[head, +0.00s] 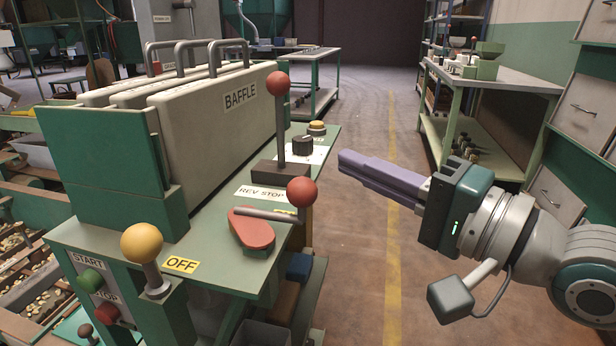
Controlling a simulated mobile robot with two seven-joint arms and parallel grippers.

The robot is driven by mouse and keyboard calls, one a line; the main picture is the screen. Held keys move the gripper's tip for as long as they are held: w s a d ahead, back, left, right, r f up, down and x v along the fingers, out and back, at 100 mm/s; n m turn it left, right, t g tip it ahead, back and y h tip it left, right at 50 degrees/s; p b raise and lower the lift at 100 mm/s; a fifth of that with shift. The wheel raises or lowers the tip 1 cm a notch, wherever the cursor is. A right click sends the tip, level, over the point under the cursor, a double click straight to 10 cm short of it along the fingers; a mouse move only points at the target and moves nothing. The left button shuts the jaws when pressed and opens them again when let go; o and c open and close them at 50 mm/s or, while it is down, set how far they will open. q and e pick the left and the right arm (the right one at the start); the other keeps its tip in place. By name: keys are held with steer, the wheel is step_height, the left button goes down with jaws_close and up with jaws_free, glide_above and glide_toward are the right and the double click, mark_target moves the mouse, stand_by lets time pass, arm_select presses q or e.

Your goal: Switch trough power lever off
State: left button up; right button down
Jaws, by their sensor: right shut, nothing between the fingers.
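A lever with a yellow ball knob (142,242) stands at the front corner of the green machine top, beside a yellow OFF label (181,264). A tall upright lever with a red ball (277,85) rises from a dark base behind the REV STOP label (262,193). A red rotary handle (252,228) has a grey bar ending in another red ball (301,192). I cannot tell from lettering which is the trough power lever. My right gripper (350,170) is shut and empty, above the aisle to the right of the levers, touching none. My left gripper is out of view.
Green START (92,280) and red STOP (106,313) buttons are on the machine's front. Grey BAFFLE plates (238,112) with handles stand behind the levers. A black knob (303,145) sits near the back edge. The aisle floor (365,260) is clear. A green bench (490,75) stands right.

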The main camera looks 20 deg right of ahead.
arm_select(q)
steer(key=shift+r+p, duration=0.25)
steer(key=shift+p, duration=0.15)
arm_select(e)
steer(key=shift+s+a+f, duration=0.1)
steer(key=shift+s+a, duration=0.05)
steer(key=shift+a, duration=0.45)
steer(key=shift+s+a+f, duration=0.15)
steer(key=shift+a, duration=0.5)
steer(key=shift+s+a+f, duration=0.1)
steer(key=shift+s+a, duration=0.05)
steer(key=shift+a, duration=0.45)
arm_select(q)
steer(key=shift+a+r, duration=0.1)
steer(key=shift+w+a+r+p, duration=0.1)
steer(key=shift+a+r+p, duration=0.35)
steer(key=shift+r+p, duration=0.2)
arm_select(e)
steer(key=shift+s+a+m+t+h, duration=0.15)
steer(key=shift+s+m+t+h, duration=0.3)
steer(key=shift+h, duration=0.25)
